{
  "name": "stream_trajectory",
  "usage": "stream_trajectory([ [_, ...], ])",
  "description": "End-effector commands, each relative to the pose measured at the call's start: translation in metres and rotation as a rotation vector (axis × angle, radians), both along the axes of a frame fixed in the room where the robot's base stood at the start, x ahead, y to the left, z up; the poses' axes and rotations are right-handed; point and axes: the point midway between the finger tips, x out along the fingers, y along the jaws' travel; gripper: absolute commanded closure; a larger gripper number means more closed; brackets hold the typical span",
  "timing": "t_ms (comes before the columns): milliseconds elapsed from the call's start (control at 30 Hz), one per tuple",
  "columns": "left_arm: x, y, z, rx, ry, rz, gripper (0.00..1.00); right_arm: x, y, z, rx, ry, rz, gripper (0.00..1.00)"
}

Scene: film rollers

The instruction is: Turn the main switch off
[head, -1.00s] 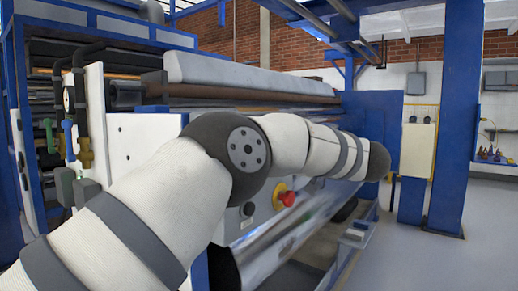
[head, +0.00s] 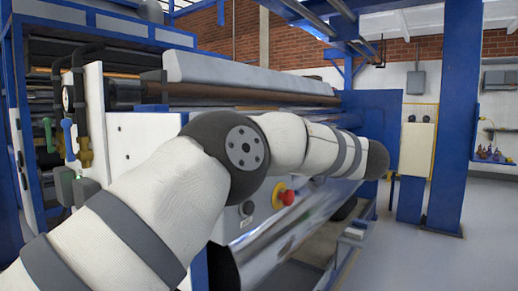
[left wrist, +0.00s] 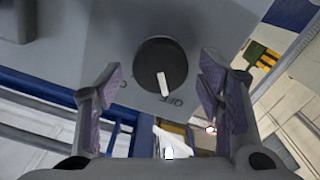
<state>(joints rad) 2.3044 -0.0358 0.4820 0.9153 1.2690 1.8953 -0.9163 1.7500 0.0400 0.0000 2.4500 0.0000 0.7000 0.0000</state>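The main switch (left wrist: 160,75) is a round black knob with a white pointer mark on a grey panel (left wrist: 80,50) in the left wrist view. The pointer mark aims toward the printed OFF label (left wrist: 170,100) below the knob. My left gripper (left wrist: 161,68) is open, its fingers to either side of the knob with gaps between. It looks apart from the knob; how far the fingertips are from the panel I cannot tell. In the head view my left arm crosses the machine, and its gripper and the switch are hidden. My right gripper is not in view.
A red emergency button (head: 288,197) on a yellow base sits just below my arm. A blue column (head: 450,130) stands at right. The floor (head: 440,265) at front right is clear.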

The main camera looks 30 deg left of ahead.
Motion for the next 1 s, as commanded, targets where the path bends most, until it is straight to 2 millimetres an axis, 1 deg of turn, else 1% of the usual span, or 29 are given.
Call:
stream_trajectory([
  [267,0.0,-0.003,-0.001,0.0,0.003,-0.001,0.38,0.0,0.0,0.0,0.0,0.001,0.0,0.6],
  [367,0.0,-0.018,-0.001,0.0,0.002,-0.004,0.38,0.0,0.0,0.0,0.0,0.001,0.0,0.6],
  [467,-0.002,-0.046,-0.001,0.001,0.002,-0.005,0.38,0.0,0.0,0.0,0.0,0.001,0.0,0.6],
  [500,-0.004,-0.058,-0.001,0.001,0.0,-0.004,0.38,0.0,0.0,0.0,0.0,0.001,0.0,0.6],
  [633,-0.007,-0.094,-0.002,-0.002,-0.001,-0.004,0.38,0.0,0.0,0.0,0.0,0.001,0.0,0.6],
  [800,-0.009,-0.114,-0.001,0.0,0.001,0.001,0.38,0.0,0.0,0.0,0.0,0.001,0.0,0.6],
  [900,-0.009,-0.119,-0.001,0.0,0.001,0.0,0.38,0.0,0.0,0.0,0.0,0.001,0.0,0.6],
  [1000,-0.01,-0.12,-0.001,-0.001,0.002,0.0,0.38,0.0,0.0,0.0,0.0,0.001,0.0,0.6],
])
